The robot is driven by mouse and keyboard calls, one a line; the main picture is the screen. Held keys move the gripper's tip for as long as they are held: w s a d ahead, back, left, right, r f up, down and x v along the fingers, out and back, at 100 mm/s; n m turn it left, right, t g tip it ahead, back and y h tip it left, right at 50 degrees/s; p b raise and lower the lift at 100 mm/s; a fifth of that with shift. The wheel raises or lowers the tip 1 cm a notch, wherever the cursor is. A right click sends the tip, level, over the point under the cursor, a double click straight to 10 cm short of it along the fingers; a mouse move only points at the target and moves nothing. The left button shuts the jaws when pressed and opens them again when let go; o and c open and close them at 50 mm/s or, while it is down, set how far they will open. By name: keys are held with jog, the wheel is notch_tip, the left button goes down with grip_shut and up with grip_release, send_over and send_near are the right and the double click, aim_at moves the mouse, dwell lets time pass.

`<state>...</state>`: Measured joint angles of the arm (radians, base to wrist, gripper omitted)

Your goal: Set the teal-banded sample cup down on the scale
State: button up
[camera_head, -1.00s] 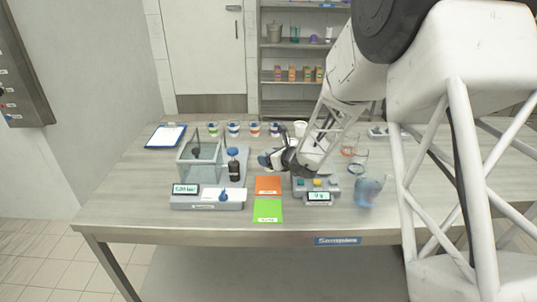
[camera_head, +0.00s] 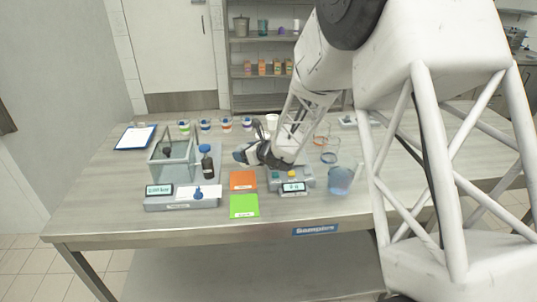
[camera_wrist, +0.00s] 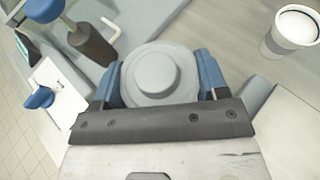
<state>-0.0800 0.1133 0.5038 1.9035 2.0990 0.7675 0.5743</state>
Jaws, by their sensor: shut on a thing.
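My gripper (camera_head: 244,155) is above the table in the head view, just left of the small scale (camera_head: 305,180) with a "0 g" display. In the wrist view my gripper (camera_wrist: 160,80) has its blue fingers closed on both sides of a grey round piece with a raised knob (camera_wrist: 158,72). Only the top of this held piece shows. No teal band can be made out on it, so I cannot tell if it is the sample cup. Several small cups with coloured bands (camera_head: 205,125) stand in a row at the back.
A glass-sided balance (camera_head: 182,203) and a dark blue-capped bottle (camera_head: 207,165) stand left of my gripper. Orange (camera_head: 243,180) and green (camera_head: 244,206) mats lie in front. A white cup (camera_head: 272,121) is behind, and a blue beaker (camera_head: 341,180) is right of the scale.

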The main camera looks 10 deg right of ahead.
jog(key=v, duration=0.3)
jog(key=w+d+v, duration=0.1)
jog(key=v, duration=0.3)
jog(key=d+v, duration=0.1)
jog(key=v, duration=0.2)
jog(key=shift+d+f, duration=0.15)
jog(key=shift+f, duration=0.1)
jog(key=f+v, duration=0.1)
jog(key=v, duration=0.9)
jog(key=shift+s+d+f, duration=0.25)
jog(key=shift+d, duration=0.15)
jog(key=shift+w, duration=0.1)
jog(key=w, duration=0.5)
jog(key=w+f, duration=0.1)
jog(key=w, duration=1)
jog(key=shift+a+f, duration=0.15)
jog(key=shift+f, duration=0.1)
jog(key=shift+s, duration=0.1)
jog(key=shift+f, duration=1.75)
jog(key=shift+f, duration=0.15)
